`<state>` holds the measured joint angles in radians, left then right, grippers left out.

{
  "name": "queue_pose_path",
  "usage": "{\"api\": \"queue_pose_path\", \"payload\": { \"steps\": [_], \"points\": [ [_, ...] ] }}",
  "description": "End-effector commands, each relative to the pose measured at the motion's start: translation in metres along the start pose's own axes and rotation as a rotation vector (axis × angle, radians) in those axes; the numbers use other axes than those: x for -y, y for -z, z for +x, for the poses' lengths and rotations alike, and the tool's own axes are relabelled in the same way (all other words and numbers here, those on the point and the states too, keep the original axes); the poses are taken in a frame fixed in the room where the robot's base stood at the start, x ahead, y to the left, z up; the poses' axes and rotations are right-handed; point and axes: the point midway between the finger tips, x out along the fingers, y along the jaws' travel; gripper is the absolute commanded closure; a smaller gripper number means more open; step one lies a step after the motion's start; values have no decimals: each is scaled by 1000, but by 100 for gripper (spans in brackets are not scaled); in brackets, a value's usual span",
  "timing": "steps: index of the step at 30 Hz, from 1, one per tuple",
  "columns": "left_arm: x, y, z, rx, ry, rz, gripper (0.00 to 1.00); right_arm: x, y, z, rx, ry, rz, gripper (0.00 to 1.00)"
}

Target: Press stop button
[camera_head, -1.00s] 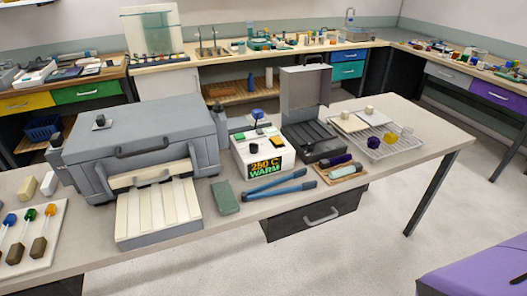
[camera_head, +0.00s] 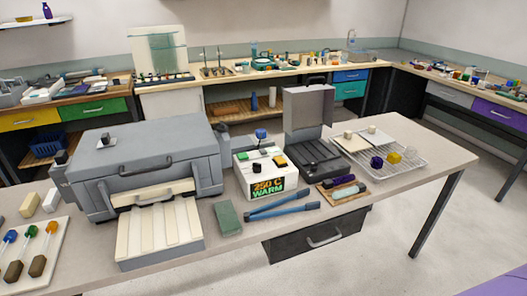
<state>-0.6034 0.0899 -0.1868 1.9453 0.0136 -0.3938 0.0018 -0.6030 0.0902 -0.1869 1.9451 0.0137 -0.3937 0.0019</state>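A white control box (camera_head: 242,183) stands on the near table, right of the large grey kiln (camera_head: 150,160). Its front display (camera_head: 268,187) reads "250 C WARM". A blue-topped piece (camera_head: 261,134) shows just behind the box. No red button and no readable "stop" label show, so I cannot tell which control is the stop button. Neither of my grippers is in view.
Blue-handled tongs (camera_head: 283,208) and a green block (camera_head: 228,218) lie before the box. An open dark case (camera_head: 316,155) stands to its right, then a wire rack (camera_head: 412,165) with small cubes. A tray with glass rods (camera_head: 30,250) lies at the left.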

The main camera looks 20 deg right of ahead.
Motion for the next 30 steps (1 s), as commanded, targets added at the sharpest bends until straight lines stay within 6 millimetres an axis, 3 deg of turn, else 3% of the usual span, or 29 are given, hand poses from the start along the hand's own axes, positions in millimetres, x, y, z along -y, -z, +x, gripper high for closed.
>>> {"api": "queue_pose_path", "payload": {
  "steps": [1,9,30],
  "points": [
    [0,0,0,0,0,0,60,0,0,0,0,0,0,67],
    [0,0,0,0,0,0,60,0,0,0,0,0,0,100],
    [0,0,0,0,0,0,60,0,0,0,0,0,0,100]
  ]
}}
